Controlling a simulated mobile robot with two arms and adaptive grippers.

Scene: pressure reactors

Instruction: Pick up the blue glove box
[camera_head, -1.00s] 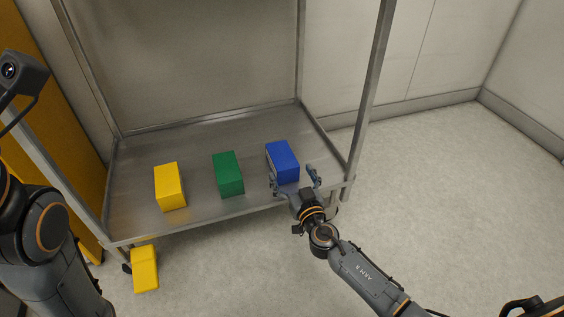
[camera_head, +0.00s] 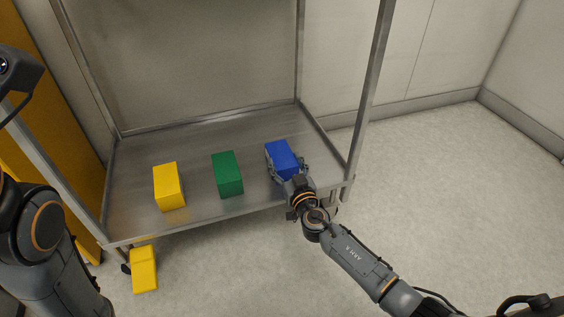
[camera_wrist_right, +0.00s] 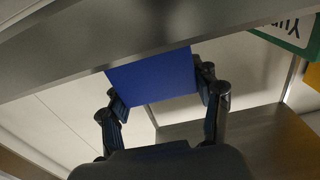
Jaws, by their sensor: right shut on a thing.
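The blue glove box (camera_head: 281,154) stands on the metal shelf (camera_head: 140,212) near its right front corner. My right gripper (camera_head: 287,174) is at its near end, with a finger on each side, shut on it. In the right wrist view the blue box (camera_wrist_right: 153,80) fills the space between the two fingers of my right gripper (camera_wrist_right: 165,98). The box's near lower part is hidden by the gripper in the head view. Only links of my left arm show at the left edge; its gripper is out of view.
A green box (camera_head: 228,174) stands left of the blue one, and a yellow box (camera_head: 169,187) farther left. Another yellow object (camera_head: 144,269) is below the shelf's front left. A metal post (camera_head: 370,90) rises close on the right. The floor at right is clear.

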